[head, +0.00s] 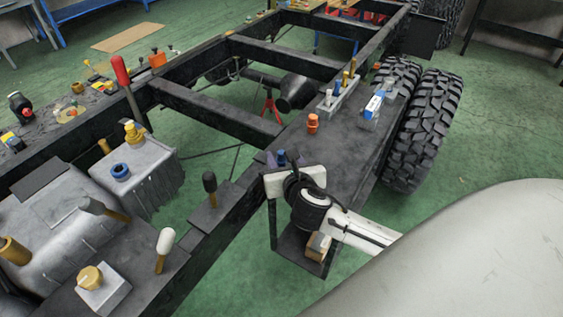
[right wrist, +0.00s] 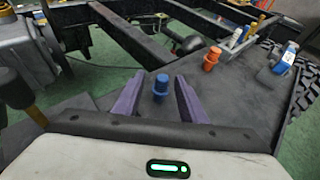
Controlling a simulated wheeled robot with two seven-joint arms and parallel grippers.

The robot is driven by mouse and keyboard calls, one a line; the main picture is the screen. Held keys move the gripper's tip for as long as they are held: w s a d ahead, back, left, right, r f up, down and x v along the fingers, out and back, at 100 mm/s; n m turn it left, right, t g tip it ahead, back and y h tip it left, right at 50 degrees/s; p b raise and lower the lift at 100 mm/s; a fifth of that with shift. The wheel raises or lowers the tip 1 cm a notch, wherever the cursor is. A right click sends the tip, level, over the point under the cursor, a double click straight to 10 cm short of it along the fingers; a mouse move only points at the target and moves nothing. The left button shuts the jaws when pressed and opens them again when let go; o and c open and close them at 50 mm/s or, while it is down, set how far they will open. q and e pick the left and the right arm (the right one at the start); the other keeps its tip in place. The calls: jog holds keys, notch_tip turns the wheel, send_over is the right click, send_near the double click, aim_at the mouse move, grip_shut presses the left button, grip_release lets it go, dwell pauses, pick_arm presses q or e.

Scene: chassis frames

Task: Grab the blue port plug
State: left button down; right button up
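The blue port plug (right wrist: 161,86) stands upright on the dark chassis plate in the right wrist view, and its top shows in the head view (head: 281,156). My right gripper (right wrist: 159,80) is open, with its purple fingers on either side of the plug. Visible gaps separate the plug from both fingers, so it is not held. In the head view, my right gripper body hides the lower part of the plug. My left gripper is not in view.
An orange plug (head: 312,123) stands on the same plate behind the blue one. A grey holder (head: 337,98) and a blue-white box (head: 373,106) lie beyond it. A black-handled tool (head: 210,187) stands left of my right gripper. Large tyres (head: 430,130) border the right.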

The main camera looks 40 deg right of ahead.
jog(key=x, duration=0.3)
jog(key=b+x, duration=0.1)
jog(key=x, duration=0.3)
jog(key=shift+d+f, duration=0.15)
jog(key=shift+f, duration=0.3)
grip_shut()
